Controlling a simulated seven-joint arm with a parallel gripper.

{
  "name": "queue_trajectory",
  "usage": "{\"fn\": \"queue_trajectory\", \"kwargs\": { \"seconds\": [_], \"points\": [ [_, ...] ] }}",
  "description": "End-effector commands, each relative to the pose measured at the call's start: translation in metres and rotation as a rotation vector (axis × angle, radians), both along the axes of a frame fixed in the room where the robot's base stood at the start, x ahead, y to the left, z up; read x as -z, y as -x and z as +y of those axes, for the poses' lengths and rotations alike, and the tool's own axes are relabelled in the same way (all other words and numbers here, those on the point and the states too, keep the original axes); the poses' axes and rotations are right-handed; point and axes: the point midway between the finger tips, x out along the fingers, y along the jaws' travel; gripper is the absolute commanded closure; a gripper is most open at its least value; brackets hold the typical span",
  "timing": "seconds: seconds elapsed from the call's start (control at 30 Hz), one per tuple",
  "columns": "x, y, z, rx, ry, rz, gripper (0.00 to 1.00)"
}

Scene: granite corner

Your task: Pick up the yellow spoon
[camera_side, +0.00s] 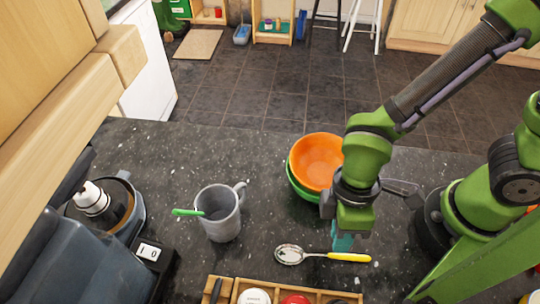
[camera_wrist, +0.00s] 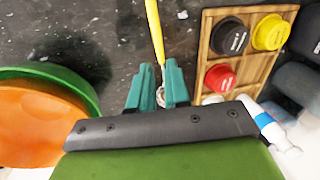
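The yellow spoon (camera_side: 345,257) lies on the dark granite counter, its metal bowl (camera_side: 289,255) to the left and its yellow handle to the right. My gripper (camera_side: 343,243) points down just behind the handle in the side view. In the wrist view, my gripper (camera_wrist: 158,88) has its two teal fingers apart with a gap between them. The yellow handle (camera_wrist: 155,32) runs upward from that gap, and the spoon's metal part shows between the fingers. I cannot tell the exact height of the fingertips above the spoon.
An orange bowl (camera_side: 317,162) sits in a green bowl (camera_side: 296,186) behind my gripper. A grey mug (camera_side: 221,222) holding a green-handled utensil (camera_side: 187,212) stands left. A wooden rack (camera_wrist: 209,47) with several lidded jars is close to the spoon.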

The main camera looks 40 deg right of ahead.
Motion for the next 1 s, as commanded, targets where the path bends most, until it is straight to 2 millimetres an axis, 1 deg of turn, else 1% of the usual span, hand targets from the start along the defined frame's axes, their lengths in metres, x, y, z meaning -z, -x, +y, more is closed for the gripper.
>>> {"fn": "queue_trajectory", "kwargs": {
  "seconds": [0.23, 0.4, 0.63, 0.67, 0.7, 0.77, 1.0],
  "points": [
    [0.034, 0.007, 0.004, -0.003, 0.005, 0.006, 0.83],
    [0.047, 0.008, 0.006, -0.001, 0.002, 0.003, 0.83],
    [0.048, 0.008, 0.006, 0.001, 0.000, 0.000, 0.83],
    [0.048, 0.008, 0.006, 0.001, 0.000, 0.000, 0.85],
    [0.048, 0.008, 0.006, 0.001, 0.000, 0.000, 0.91],
    [0.048, 0.008, 0.006, 0.001, 0.000, 0.000, 1.00],
    [0.048, 0.008, 0.006, 0.000, 0.000, 0.000, 1.00]
  ]
}}
